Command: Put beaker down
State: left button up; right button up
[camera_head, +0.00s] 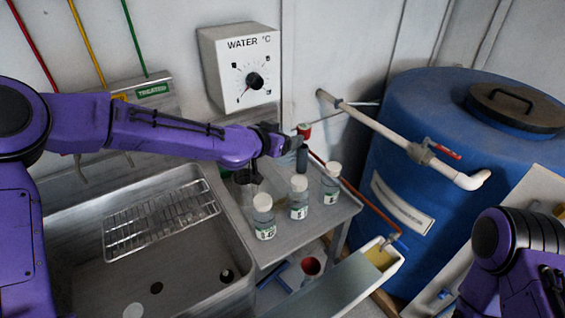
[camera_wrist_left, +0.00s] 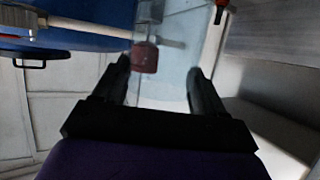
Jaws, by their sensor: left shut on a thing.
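Several white-capped bottles (camera_head: 299,198) stand right of the beaker. A dark red-topped item (camera_head: 302,150) is behind them. The sink (camera_head: 170,265) with a wire rack (camera_head: 160,218) lies left. A blue tank (camera_head: 400,140) and a pipe (camera_head: 375,127) are right.

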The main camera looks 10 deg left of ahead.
aim_at(279, 162)
pick_arm(q)
notch_tip(279, 162, down, 8)
jog(key=shift+w+r, duration=0.1)
jog(key=shift+r, duration=0.05)
jog(key=shift+f, duration=0.2)
jog(key=o, duration=1.2)
jog(key=shift+c, duration=0.2)
jog(key=v, duration=1.2)
jog(key=shift+r+b, duration=0.3)
jog(key=shift+b, duration=0.1)
